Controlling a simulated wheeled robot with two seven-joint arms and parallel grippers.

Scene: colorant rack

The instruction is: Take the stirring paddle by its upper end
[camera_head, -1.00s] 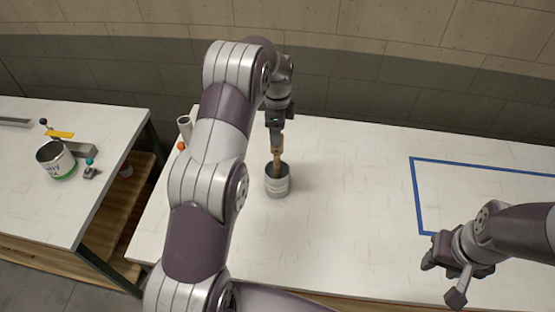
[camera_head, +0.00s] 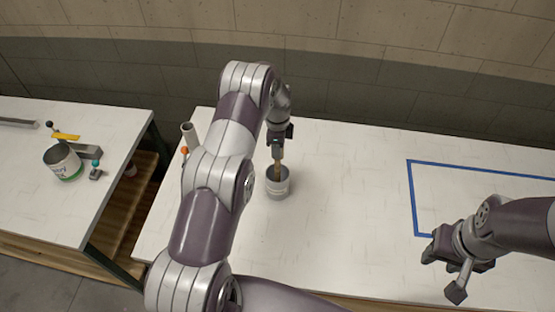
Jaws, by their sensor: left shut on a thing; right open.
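The stirring paddle (camera_head: 278,168) is a brown wooden stick standing nearly upright in a small grey can (camera_head: 277,188) on the white table. My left gripper (camera_head: 278,148) points down over the can and is shut on the paddle's upper end. The paddle's lower end is hidden inside the can. My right gripper (camera_head: 447,270) is open and empty over the table's front right, well apart from the can.
A blue tape outline (camera_head: 413,195) marks the table's right part. A grey tube (camera_head: 188,133) and an orange ball (camera_head: 184,150) stand behind my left arm. A side table (camera_head: 110,135) at left holds a labelled can (camera_head: 63,163). The table right of the can is clear.

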